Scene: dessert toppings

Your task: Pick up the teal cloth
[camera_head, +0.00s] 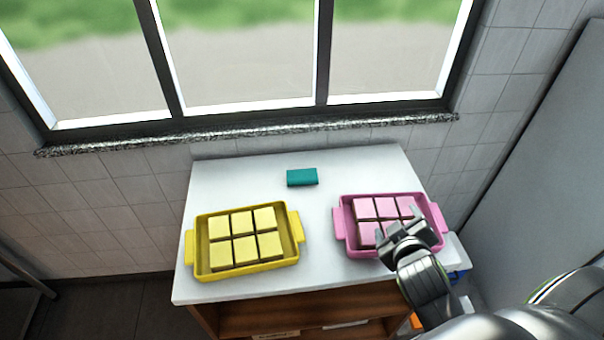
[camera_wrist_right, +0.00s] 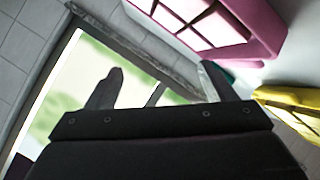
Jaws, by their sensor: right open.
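The teal cloth (camera_head: 302,177) is a small folded block lying flat on the white tabletop, near its back edge. Only a small teal patch, partly hidden behind a fingertip, shows in the right wrist view (camera_wrist_right: 228,76). My right gripper (camera_head: 402,223) is above the pink tray, to the right of and nearer than the cloth, and apart from it. Its two fingers stand apart with nothing between them in the right wrist view (camera_wrist_right: 160,85). My left gripper is not in either view.
The yellow tray (camera_head: 205,275) with several yellow squares stands front left. The pink tray (camera_head: 340,228) with several pink squares stands at the right, under my right gripper. The white tabletop (camera_head: 240,170) is bare around the cloth. A window with a stone sill (camera_head: 250,133) is behind.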

